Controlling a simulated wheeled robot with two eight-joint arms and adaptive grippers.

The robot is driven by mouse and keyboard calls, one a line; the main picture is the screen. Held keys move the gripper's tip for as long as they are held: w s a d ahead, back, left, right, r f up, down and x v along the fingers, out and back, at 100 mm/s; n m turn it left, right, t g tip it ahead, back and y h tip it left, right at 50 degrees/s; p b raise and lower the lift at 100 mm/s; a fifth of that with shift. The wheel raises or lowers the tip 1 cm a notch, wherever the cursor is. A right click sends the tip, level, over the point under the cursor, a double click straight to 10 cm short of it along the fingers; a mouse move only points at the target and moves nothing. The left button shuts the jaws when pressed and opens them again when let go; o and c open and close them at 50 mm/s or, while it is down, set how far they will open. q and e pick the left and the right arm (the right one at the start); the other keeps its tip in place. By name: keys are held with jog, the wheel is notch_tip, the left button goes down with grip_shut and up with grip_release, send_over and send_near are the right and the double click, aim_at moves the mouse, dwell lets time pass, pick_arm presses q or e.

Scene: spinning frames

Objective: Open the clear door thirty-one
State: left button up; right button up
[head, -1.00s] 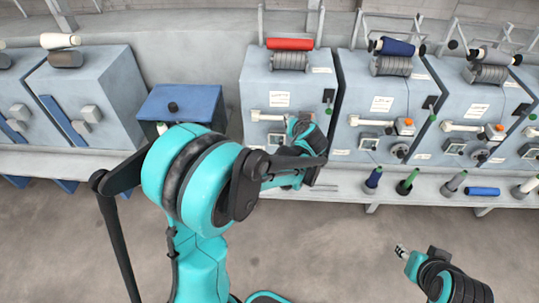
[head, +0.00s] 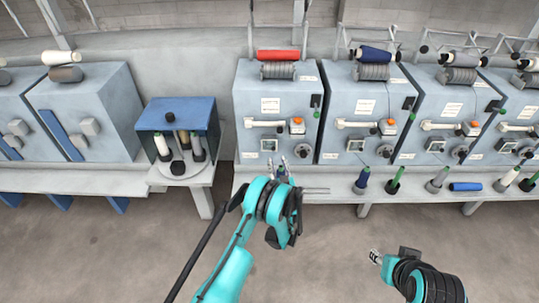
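The blue-topped cabinet (head: 178,112) stands on the bench left of centre. It seems to have a see-through front, with several spools (head: 197,148) and a black knob (head: 170,117) showing. I cannot read the number thirty-one anywhere or make out a clear door's edge. My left gripper (head: 284,166) is small in the picture, at the bench's front edge below the machine with the red roll, right of the cabinet and apart from it. Its fingers are too small to judge. My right gripper (head: 375,256) is low at the right over the floor, touching nothing.
Grey spinning machines (head: 277,105) line the bench, one with a red roll (head: 278,55) on top. Spools (head: 362,180) and a blue tube (head: 465,187) stand or lie along the bench (head: 330,188). The grey floor (head: 90,250) in front is clear.

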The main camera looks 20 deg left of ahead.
aim_at(274, 150)
pick_arm(q)
jog(key=b+x, duration=0.2)
jog(key=x, duration=0.5)
jog(key=shift+w+a, duration=0.15)
jog(key=shift+w, duration=0.15)
grip_shut()
